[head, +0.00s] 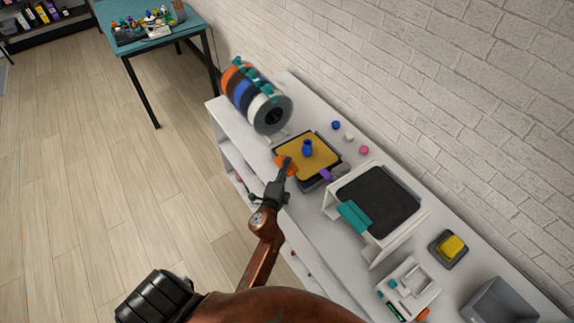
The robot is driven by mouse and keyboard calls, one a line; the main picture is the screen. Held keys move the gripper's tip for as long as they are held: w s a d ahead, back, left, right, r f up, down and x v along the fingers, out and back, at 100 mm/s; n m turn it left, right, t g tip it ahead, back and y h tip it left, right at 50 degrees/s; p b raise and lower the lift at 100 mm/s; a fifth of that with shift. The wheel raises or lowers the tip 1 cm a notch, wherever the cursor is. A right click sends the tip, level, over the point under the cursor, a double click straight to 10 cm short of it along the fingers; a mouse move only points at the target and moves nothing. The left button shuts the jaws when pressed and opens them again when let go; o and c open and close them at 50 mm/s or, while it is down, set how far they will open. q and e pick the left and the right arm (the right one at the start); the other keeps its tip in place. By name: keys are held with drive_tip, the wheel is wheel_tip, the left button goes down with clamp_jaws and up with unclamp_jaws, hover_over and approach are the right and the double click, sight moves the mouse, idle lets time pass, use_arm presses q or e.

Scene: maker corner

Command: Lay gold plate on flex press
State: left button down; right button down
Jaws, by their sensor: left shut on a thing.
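The gold plate (319,157) is a flat yellow square with an orange tab (283,162) at its near left corner. A small blue vase-like piece (307,148) stands on it. My left gripper (287,168) is shut at the orange tab and holds the plate there. The plate is over a dark, low base (313,184) that appears to be the flex press, with a purple part (326,174) and a grey lever (341,171) at its right. The dark base shows around the plate's edges; I cannot tell whether they touch.
A spool rack (272,115) stands left of the plate. A white-framed machine (376,255) with a dark bed and teal part is close on the right. Small coloured balls (349,137) lie behind. A yellow button (452,246) and grey bin (500,303) are farther right.

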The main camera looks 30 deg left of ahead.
idle(0.4)
use_arm(q)
drive_tip(key=c, duration=2.2)
unclamp_jaws()
drive_tip(key=shift+c, duration=0.2)
drive_tip(key=o, duration=0.4)
drive_tip(key=o, duration=1.2)
drive_tip(key=shift+f, duration=0.1)
